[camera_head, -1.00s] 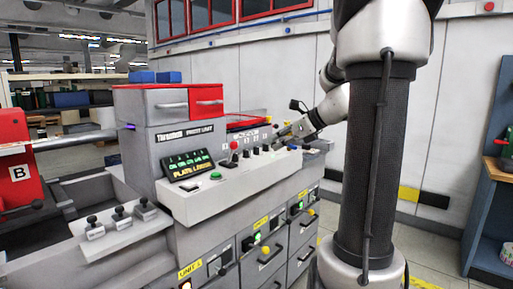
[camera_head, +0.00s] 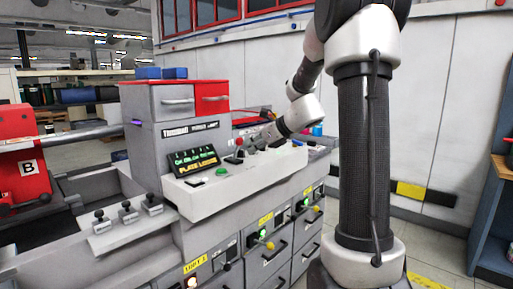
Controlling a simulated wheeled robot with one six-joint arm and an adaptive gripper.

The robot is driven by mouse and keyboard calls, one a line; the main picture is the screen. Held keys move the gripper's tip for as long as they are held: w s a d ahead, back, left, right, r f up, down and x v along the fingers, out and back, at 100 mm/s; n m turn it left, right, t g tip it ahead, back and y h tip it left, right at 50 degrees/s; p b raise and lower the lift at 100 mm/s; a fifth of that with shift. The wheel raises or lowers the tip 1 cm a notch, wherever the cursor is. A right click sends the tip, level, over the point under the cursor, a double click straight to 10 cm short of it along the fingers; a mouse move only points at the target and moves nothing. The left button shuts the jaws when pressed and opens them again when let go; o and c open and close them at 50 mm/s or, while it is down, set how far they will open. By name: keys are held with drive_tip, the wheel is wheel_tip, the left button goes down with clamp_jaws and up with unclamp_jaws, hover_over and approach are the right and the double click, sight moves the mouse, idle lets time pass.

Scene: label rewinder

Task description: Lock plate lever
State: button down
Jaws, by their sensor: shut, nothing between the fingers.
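A grey console with a sloped top (camera_head: 215,192) stands in the middle of the view. A small display (camera_head: 195,160) on it shows green marks and a yellow line of text beginning "PLATE"; the last word is hard to read. A red-knobbed lever (camera_head: 240,142) stands on the top, right of the display. My gripper (camera_head: 248,146) is shut and empty, low over the console top beside this lever. I cannot tell if they touch. My gripper and arm hide most of the dark knobs behind. Which lever is the plate lever is not clear.
A green button (camera_head: 221,172) is left of my gripper. Three small clamps (camera_head: 126,212) stand on the left ledge. Drawers and yellow-knobbed levers (camera_head: 268,244) line the console front. A red block marked B (camera_head: 28,168) is at far left. A wall closes the back.

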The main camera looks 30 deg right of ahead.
idle(0.3)
drive_tip(key=shift+w+a+r+g, duration=0.1)
drive_tip(key=shift+w+r+g, duration=0.2)
drive_tip(key=shift+g, duration=0.1)
drive_tip(key=shift+w+r, duration=0.1)
drive_tip(key=shift+r, duration=0.05)
drive_tip(key=shift+w+a+r+g+h, duration=0.25)
drive_tip(key=shift+w+r+g+h, duration=0.25)
drive_tip(key=shift+g, duration=0.2)
drive_tip(key=w+g, duration=0.1)
drive_tip(key=w+a+r+g+h, duration=0.1)
drive_tip(key=g, duration=0.1)
drive_tip(key=shift+w+r, duration=0.2)
drive_tip(key=shift+w, duration=0.15)
drive_tip(key=shift+w+a+r, duration=0.15)
drive_tip(key=shift+w+r, duration=0.1)
drive_tip(key=shift+w, duration=0.3)
drive_tip(key=shift+w+a+r, duration=0.1)
drive_tip(key=shift+w+a, duration=0.15)
drive_tip(key=shift+w, duration=0.35)
drive_tip(key=shift+w+a+r, duration=0.1)
drive_tip(key=shift+w+a, duration=0.1)
drive_tip(key=shift+w, duration=0.35)
